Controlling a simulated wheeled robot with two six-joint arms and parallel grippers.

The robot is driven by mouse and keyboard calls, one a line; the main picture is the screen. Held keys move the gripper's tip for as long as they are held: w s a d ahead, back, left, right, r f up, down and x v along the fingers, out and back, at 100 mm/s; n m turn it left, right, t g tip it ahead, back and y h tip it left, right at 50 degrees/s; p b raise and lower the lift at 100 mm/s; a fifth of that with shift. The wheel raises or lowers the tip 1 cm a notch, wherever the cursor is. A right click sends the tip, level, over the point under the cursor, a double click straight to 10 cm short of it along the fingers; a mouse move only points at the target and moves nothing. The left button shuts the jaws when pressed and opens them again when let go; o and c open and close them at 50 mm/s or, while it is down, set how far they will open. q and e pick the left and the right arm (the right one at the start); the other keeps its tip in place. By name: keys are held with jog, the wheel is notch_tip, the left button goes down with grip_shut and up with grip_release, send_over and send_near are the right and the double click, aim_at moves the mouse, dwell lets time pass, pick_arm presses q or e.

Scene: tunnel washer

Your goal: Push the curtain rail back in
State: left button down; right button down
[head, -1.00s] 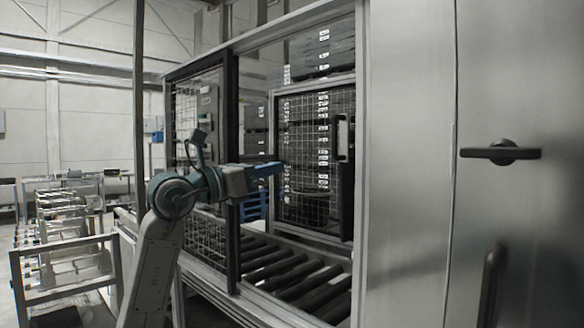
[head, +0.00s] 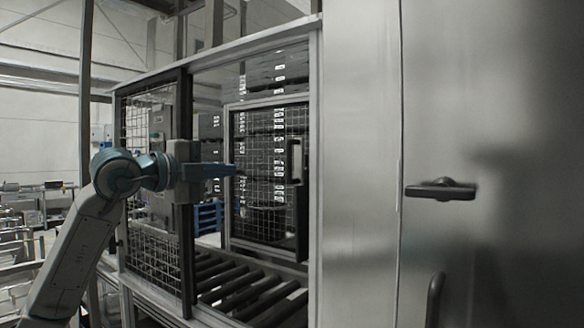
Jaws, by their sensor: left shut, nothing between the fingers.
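I cannot make out a curtain rail in the head view. My left gripper (head: 222,171) is shut with nothing between its fingers. It points right, in front of the opening of the framed enclosure, and appears apart from the mesh door behind it. A steel cabinet (head: 360,150) fills the right side, with a dark lever handle (head: 440,189) on its front and a second dark handle (head: 434,300) lower down. My right gripper is not in view.
A mesh door (head: 268,160) with a pale frame and a handle stands inside the enclosure. Dark rollers (head: 238,290) run along its floor. A dark-edged mesh panel (head: 150,240) stands behind my left arm. Metal racks (head: 20,225) stand at far left.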

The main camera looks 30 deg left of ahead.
pick_arm(q)
jog(key=p+x, duration=0.8)
jog(key=x, duration=0.6)
jog(key=shift+p, duration=0.4)
jog(key=shift+w+f, duration=0.1)
jog(key=shift+w, duration=0.05)
